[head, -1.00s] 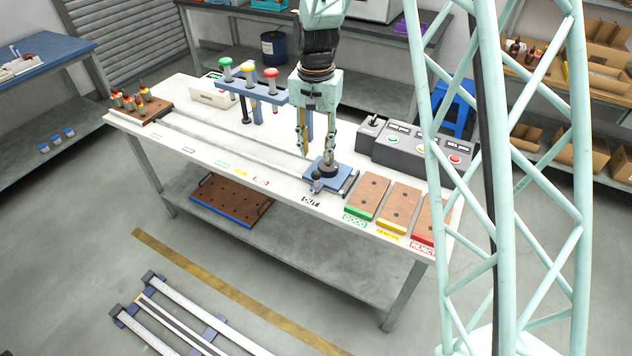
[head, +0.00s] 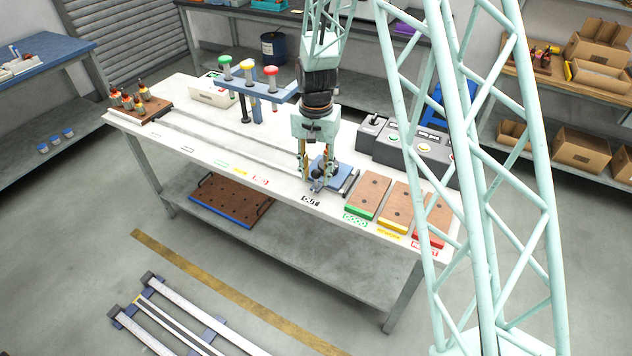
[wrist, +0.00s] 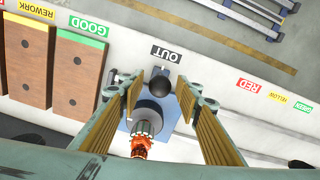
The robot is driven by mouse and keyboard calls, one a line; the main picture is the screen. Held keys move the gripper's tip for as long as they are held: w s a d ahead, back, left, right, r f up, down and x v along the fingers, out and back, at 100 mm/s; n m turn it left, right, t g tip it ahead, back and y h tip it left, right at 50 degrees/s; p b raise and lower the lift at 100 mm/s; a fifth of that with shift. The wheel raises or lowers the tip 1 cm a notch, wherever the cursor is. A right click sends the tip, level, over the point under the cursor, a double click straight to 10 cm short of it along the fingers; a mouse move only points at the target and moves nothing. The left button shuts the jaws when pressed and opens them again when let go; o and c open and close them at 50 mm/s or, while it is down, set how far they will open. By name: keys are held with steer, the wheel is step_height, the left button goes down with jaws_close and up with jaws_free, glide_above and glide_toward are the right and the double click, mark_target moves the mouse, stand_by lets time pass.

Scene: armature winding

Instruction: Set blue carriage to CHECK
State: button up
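The blue carriage (head: 340,172) sits at the right end of its rail, beside the OUT label (head: 311,201). The wrist view shows its blue plate (wrist: 168,110) with a black round knob (wrist: 160,82) on the side toward the OUT label. A grey round holder (wrist: 148,112) on the carriage has a part with an orange-red end (wrist: 140,146) above it. My gripper (head: 317,184) is low over the carriage's front, its fingers either side of the knob with visible gaps; it is open. No CHECK label is readable.
The rail (head: 235,145) runs left along the white table. A stand with green, yellow and red-topped plungers (head: 250,92) rises behind it. Brown GOOD, REWORK and REJECT boards (head: 368,194) lie to the right, with a grey button console (head: 410,150) behind them.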

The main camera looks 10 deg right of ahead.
mark_target(316, 187)
steer(key=shift+f, duration=1.5)
steer(key=shift+c, duration=0.2)
jaws_close()
